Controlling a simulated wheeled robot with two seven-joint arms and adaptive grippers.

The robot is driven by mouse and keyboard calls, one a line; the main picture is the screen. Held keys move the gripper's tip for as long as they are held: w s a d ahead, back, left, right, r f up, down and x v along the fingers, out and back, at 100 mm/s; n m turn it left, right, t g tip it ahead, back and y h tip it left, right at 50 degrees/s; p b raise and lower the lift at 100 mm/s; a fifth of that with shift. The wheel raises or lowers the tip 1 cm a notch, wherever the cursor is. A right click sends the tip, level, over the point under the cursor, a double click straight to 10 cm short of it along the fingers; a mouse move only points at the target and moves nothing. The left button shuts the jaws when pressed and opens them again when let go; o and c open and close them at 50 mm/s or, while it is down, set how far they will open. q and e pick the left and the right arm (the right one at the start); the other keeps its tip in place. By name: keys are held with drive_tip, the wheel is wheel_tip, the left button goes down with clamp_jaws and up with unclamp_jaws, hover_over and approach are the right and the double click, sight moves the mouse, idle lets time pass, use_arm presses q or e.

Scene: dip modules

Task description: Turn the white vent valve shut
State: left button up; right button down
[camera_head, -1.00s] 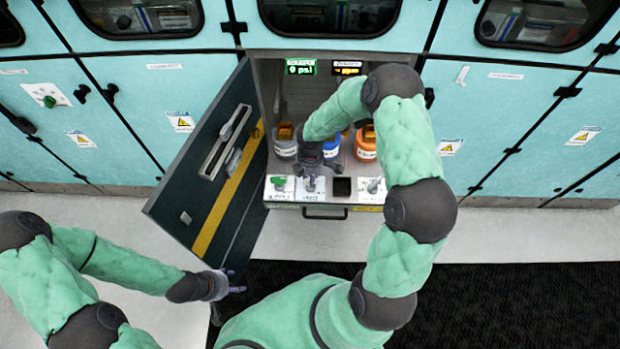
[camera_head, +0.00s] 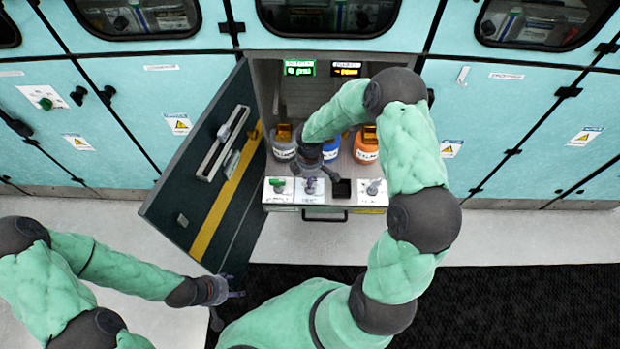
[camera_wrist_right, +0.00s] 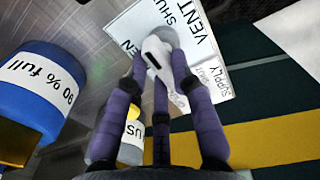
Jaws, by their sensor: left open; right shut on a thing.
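The white vent valve (camera_head: 310,187) is on the white front panel of the open cabinet, second control from the left. In the right wrist view its white handle (camera_wrist_right: 157,56) sits between the purple fingers, beside a label (camera_wrist_right: 193,30) reading VENT and SHUT. My right gripper (camera_head: 309,172) reaches down over the valve and is shut on it; in the wrist view its fingers (camera_wrist_right: 163,88) surround the handle and partly hide it. Part of the OPEN lettering is covered. My left gripper (camera_head: 232,290) is open and empty, low in front of the cabinet door.
The dark door (camera_head: 205,165) stands open at the left of the cabinet. A green valve (camera_head: 278,184), a black square recess (camera_head: 341,188) and another grey-white valve (camera_head: 373,187) share the panel. Blue (camera_head: 328,148) and orange (camera_head: 366,146) containers stand behind. A handle bar (camera_head: 325,216) is below.

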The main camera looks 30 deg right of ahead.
drive_tip(key=c, duration=1)
unclamp_jaws()
drive_tip(key=shift+c, duration=0.2)
wheel_tip(320, 180, up, 12)
drive_tip(key=s+a+f+m+y, duration=0.3)
drive_tip(key=s+a+f+m, duration=0.25)
drive_tip(key=a+f, duration=0.65)
drive_tip(key=s+a+f+m, duration=0.3)
drive_tip(key=s+f+m, duration=0.1)
drive_tip(key=s, duration=0.2)
drive_tip(key=s+a+f+m+y, duration=0.1)
drive_tip(key=s+a+f+m, duration=0.2)
drive_tip(key=s, duration=0.3)
drive_tip(key=shift+a+f+m, duration=0.25)
drive_tip(key=shift+f+m, duration=0.45)
drive_tip(key=shift+m, duration=0.05)
